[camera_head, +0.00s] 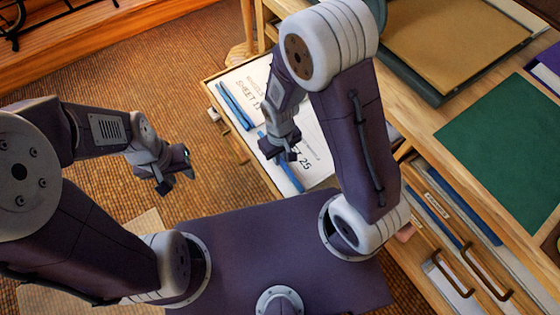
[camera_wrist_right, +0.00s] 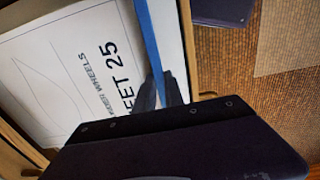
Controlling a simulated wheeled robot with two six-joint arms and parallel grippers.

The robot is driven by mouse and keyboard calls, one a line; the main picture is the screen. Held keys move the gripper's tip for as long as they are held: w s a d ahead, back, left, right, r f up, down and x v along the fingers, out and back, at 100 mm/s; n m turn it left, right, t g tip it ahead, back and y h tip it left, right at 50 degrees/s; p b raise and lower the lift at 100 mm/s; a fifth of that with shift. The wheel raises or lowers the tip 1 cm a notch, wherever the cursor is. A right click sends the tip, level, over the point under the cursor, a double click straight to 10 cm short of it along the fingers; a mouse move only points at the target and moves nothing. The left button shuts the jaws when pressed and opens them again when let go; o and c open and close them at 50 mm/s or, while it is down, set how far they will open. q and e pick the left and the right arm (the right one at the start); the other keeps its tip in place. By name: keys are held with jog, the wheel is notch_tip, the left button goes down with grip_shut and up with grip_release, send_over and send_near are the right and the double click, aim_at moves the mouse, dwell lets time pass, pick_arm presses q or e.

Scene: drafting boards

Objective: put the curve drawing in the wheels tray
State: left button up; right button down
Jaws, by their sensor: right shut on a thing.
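A white drawing sheet marked SHEET 25 (camera_wrist_right: 95,75), with small text ending in WHEELS and thin drawn lines, has a blue strip (camera_wrist_right: 147,40) along one edge. In the head view this sheet (camera_head: 318,165) lies in or just over an open wooden tray (camera_head: 208,82), partly hidden by my right arm. My right gripper (camera_head: 281,153) is shut on the blue strip; its fingers also show in the right wrist view (camera_wrist_right: 160,90). My left gripper (camera_head: 175,180) hangs over the floor, apart from the sheets; its jaw gap is unclear. No tray label is legible.
Another sheet, SHEET 11 (camera_head: 247,88), with a blue strip lies in the same open tray. A wooden cabinet at right carries a green mat (camera_head: 500,150) and a tan board (camera_head: 455,45). Another drawer with dark handles (camera_head: 487,278) stands open below. The floor at left is clear.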

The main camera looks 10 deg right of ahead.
notch_tip(320, 180, down, 4)
jog(key=shift+r+b, duration=0.2)
jog(key=shift+b, duration=0.75)
jog(key=shift+r, duration=0.15)
jog(key=c, duration=1.4)
grip_release()
jog(key=shift+c, duration=0.2)
notch_tip(320, 180, up, 12)
jog(key=p, duration=0.7)
jog(key=s+d+r+m+t, duration=0.1)
jog(key=s+d+r+m, duration=0.2)
jog(key=d, duration=0.5)
notch_tip(320, 180, up, 2)
jog(key=shift+s+d+r+m+b, duration=0.1)
jog(key=shift+s+d+m+b, duration=0.2)
jog(key=shift+m, duration=0.3)
